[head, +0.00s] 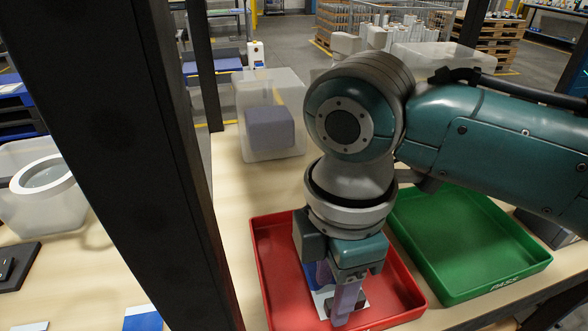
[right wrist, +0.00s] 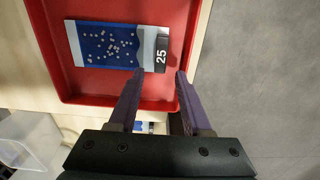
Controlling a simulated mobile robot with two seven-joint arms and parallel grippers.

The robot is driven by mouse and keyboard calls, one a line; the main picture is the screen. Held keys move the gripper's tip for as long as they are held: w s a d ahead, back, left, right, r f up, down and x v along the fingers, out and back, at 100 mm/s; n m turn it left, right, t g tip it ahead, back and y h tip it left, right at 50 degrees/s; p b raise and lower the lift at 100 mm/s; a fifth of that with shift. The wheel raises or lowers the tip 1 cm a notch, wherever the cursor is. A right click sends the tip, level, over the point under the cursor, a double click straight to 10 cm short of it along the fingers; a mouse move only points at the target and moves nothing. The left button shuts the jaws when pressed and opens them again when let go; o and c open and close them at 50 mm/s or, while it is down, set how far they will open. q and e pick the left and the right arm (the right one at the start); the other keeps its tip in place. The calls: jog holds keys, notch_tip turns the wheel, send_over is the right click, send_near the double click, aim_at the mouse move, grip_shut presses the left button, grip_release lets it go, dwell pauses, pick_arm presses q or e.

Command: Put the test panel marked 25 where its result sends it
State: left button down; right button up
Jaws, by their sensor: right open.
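The test panel marked 25 (right wrist: 105,44) lies flat in the red tray (right wrist: 85,98). It is blue with pale spots, has a light wavy-edged strip, and carries a black label reading 25. My right gripper (right wrist: 160,75) is open and empty, its fingers apart from the panel and near its label end. In the head view the right gripper (head: 338,292) points down into the red tray (head: 272,240) and hides most of the panel (head: 322,296). My left gripper is not in view.
A green tray (head: 470,240) marked PASS stands empty at the right. A translucent bin (head: 290,90) holding a grey-purple block (head: 270,128) stands behind. Another blue-and-white panel (head: 142,318) lies at the front left. A dark post (head: 130,130) crosses the left side.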

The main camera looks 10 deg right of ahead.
notch_tip(320, 180, up, 10)
jog(key=s+a+f+m+t+y, duration=0.2)
jog(key=s+f+m+y, duration=0.1)
jog(key=s+f+m, duration=0.3)
jog(key=s+d+m+t+h, duration=0.1)
jog(key=s+d+m+h, duration=0.1)
jog(key=s+d+m, duration=0.6)
jog(key=d+m, duration=0.2)
jog(key=d, duration=0.1)
jog(key=shift+t+h, duration=0.3)
jog(key=shift+h, duration=0.1)
jog(key=shift+s+f, duration=0.1)
notch_tip(320, 180, up, 30)
jog(key=p, duration=2.9)
jog(key=shift+f+p, duration=0.25)
jog(key=shift+p, duration=0.15)
jog(key=shift+a, duration=0.1)
